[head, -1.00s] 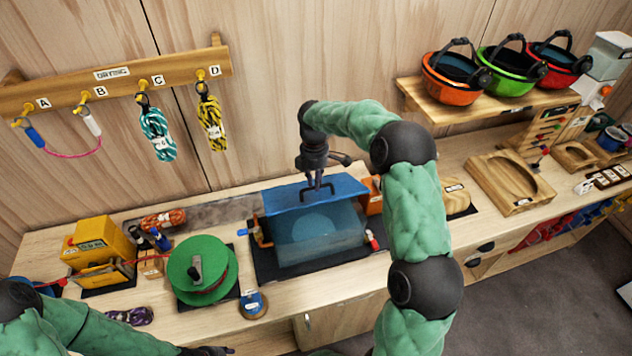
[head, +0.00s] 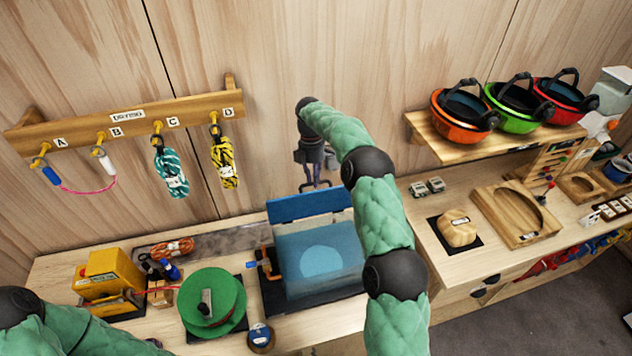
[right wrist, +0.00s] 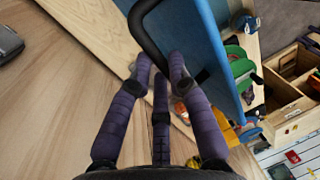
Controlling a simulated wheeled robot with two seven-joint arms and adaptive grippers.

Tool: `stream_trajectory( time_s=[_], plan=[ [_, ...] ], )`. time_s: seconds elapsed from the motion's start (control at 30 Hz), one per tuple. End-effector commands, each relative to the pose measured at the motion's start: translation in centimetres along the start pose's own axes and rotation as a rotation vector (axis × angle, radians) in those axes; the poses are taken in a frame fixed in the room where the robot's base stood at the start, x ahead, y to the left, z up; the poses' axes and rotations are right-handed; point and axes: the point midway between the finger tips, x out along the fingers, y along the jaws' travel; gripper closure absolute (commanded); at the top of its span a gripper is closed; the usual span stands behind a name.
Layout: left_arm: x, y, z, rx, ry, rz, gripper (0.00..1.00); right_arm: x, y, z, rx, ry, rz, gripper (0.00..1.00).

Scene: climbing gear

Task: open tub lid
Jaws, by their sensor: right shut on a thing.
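The tub (head: 318,262) is a translucent blue box on the bench with a pale round patch on its front. Its blue lid (head: 309,204) is tilted up at the back, rising toward the wall. My right gripper (head: 316,184) is at the lid's upper edge, shut on its black handle. In the right wrist view the dark handle (right wrist: 150,32) runs between the fingers of my right gripper (right wrist: 162,66), beside the blue lid (right wrist: 215,55). My left arm enters at lower left; its gripper is out of the picture.
A green reel (head: 212,302) and a yellow box (head: 110,272) stand left of the tub. Coiled cords hang from a wooden peg rail (head: 130,128). Helmets sit on a shelf (head: 495,142) at right. My right forearm covers the tub's right side.

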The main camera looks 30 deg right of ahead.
Motion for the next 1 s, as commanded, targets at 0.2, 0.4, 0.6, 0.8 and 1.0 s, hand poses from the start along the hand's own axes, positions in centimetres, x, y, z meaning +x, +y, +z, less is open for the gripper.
stream_trajectory(
  time_s=[0.2, 0.4, 0.6, 0.8, 1.0],
  plan=[
    [-0.47, 0.17, 0.02, 0.000, 0.000, 0.000, 0.60, 1.59, 0.76, -0.16, -0.006, -0.003, -0.025, 1.00],
    [-0.57, 0.20, 0.02, 0.000, 0.000, 0.000, 0.60, 1.61, 1.00, -0.13, -0.006, -0.003, -0.027, 1.00],
    [-0.56, 0.20, 0.02, 0.000, 0.000, 0.000, 0.60, 1.65, 1.02, -0.11, -0.006, -0.003, -0.027, 1.00],
    [-0.56, 0.20, 0.02, 0.000, 0.000, 0.000, 0.60, 1.67, 1.01, -0.12, -0.006, -0.004, -0.027, 0.64],
    [-0.60, 0.22, 0.01, 0.000, 0.000, 0.000, 0.60, 1.07, 1.07, -0.14, -0.005, -0.003, -0.020, 0.57]
  ],
)
